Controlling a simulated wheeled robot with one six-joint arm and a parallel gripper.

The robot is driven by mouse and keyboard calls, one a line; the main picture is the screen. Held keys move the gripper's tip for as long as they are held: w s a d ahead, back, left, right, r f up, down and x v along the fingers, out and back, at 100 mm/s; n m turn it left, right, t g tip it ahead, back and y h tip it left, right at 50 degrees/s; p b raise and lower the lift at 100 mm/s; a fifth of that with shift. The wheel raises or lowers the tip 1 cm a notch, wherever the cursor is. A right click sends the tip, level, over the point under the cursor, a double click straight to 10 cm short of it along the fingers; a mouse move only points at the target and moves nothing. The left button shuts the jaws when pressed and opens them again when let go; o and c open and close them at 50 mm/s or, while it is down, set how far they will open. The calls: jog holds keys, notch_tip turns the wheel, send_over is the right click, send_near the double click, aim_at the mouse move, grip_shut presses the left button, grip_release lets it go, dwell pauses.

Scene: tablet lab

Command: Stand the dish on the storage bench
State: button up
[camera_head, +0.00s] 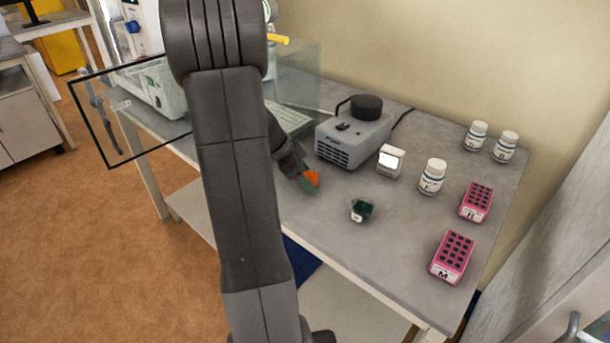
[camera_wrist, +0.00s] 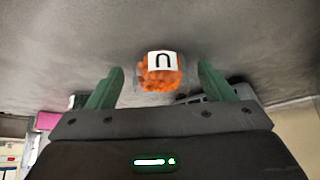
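A small clear dish (camera_wrist: 160,80) with orange contents and a white letter label sits on the grey bench top in the wrist view. Its orange part (camera_head: 312,177) shows in the head view beside a green fingertip. My gripper (camera_wrist: 159,68) is open, with one green finger on each side of the dish and a visible gap to both. In the head view my gripper (camera_head: 306,181) is low over the bench (camera_head: 400,265), and my arm hides part of it. A second small dish (camera_head: 361,210), dark green with a white label, stands to its right. I cannot tell which surface is the storage bench.
A grey device with a black knob (camera_head: 352,138), a small white-labelled jar (camera_head: 390,161) and a white bottle (camera_head: 432,177) stand behind. Pink racks (camera_head: 453,257) and two more bottles are at the right. A glass pane (camera_head: 140,115) is at the left. The bench front is clear.

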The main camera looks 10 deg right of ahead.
jog(key=shift+a+r, duration=0.2)
jog(key=shift+r, duration=0.2)
jog(key=v, duration=1.1)
jog(key=shift+r, duration=0.2)
dwell(0.7)
